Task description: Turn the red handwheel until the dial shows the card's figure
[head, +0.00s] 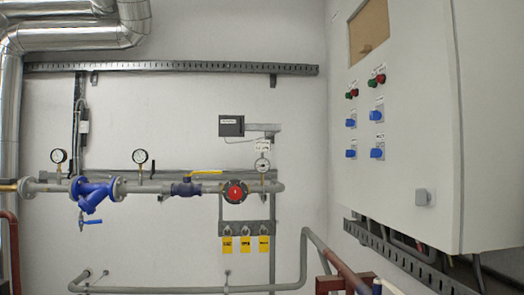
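Two more dials, one at the far left (58,156) and one further right (140,156), stand on the same pipe. Neither of my grippers is in view.
A blue valve body (92,194) and a yellow-levered valve (187,188) sit on the pipe. Yellow tags (245,244) hang below the handwheel. A large grey cabinet (415,140) with buttons and blue knobs juts out at the right. A lower pipe (190,289) crosses the bottom.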

